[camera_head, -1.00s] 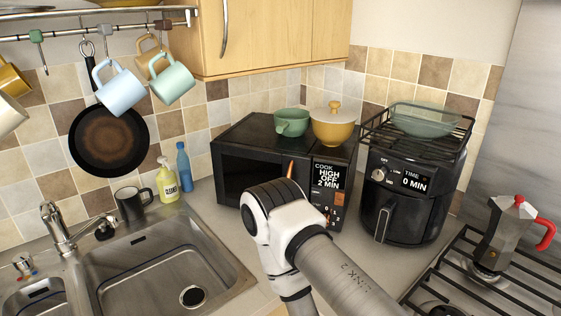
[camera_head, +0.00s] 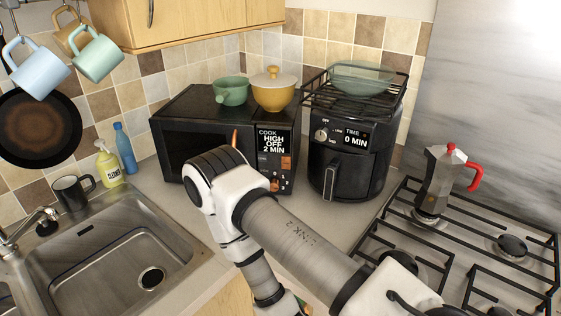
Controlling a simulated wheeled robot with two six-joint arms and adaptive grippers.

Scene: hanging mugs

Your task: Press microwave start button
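The black microwave (camera_head: 200,110) stands on the counter against the tiled wall. Its display (camera_head: 272,141) reads COOK, HIGH, OFF, 2 MIN. Below the display is the control panel with an orange button (camera_head: 286,163) and small orange markings; I cannot tell which control is the start button. My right gripper is out of sight, and my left gripper is not in view.
A green pot (camera_head: 231,91) and a yellow lidded pot (camera_head: 273,92) stand on the microwave. To its right is a black air fryer (camera_head: 345,172) with a rack and glass dish (camera_head: 362,77) on top. A moka pot (camera_head: 441,180) stands on the hob (camera_head: 480,240). The sink (camera_head: 120,265) is at left.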

